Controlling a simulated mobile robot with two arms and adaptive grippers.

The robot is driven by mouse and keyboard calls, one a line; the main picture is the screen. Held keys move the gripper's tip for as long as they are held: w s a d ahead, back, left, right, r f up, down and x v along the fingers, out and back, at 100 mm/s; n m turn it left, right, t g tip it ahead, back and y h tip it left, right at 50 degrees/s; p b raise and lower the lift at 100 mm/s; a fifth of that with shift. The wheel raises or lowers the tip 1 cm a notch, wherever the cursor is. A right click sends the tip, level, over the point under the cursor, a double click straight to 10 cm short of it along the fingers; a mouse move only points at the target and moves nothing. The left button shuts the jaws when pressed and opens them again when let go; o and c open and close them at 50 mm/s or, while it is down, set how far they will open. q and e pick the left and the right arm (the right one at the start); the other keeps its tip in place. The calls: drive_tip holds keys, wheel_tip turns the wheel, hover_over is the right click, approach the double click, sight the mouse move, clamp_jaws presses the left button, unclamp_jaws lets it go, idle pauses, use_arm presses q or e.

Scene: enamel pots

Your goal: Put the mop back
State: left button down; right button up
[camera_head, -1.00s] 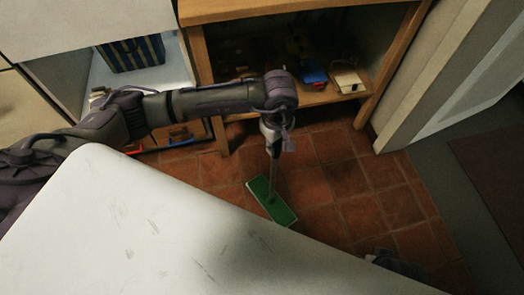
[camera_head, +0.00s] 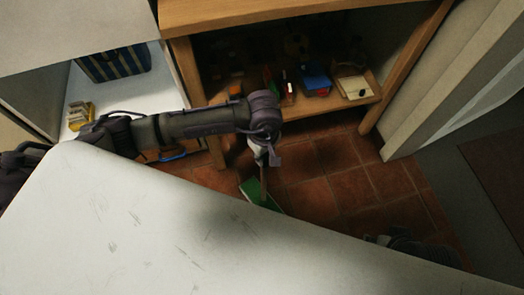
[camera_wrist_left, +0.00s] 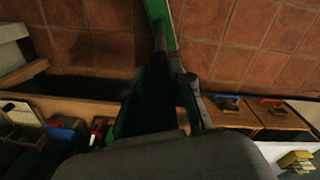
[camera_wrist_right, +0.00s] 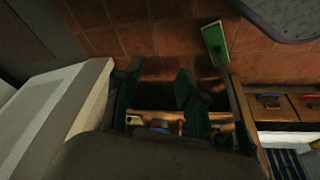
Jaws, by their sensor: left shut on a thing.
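The mop has a flat green head (camera_head: 252,190) low over the tiled floor beyond the white table edge. I cannot tell whether it touches the floor. My left gripper (camera_head: 262,153) is shut on the mop's pole, above the head. The table edge hides part of the head. In the left wrist view the green head (camera_wrist_left: 172,22) shows past the dark fingers. In the right wrist view the head (camera_wrist_right: 215,42) shows at top right. My right gripper (camera_wrist_right: 156,80) is open and empty, its fingers apart over the floor. The pole is mostly hidden.
A white table (camera_head: 120,230) fills the front. A wooden shelf unit (camera_head: 300,110) with a blue box (camera_head: 316,83) and other items stands behind the left arm. A door frame (camera_head: 420,95) is at right. Tiled floor (camera_head: 350,185) lies free between.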

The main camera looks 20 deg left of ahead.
use_arm(q)
drive_tip(key=shift+w+f, duration=0.25)
drive_tip(key=shift+f, duration=0.6)
drive_tip(key=shift+s+r, duration=0.1)
drive_tip(key=shift+r, duration=0.05)
drive_tip(key=c, duration=1)
unclamp_jaws()
use_arm(e)
drive_tip(key=w, duration=0.1)
drive_tip(key=w+a+t, duration=0.1)
drive_tip(key=w, duration=0.1)
drive_tip(key=shift+w+f, duration=0.15)
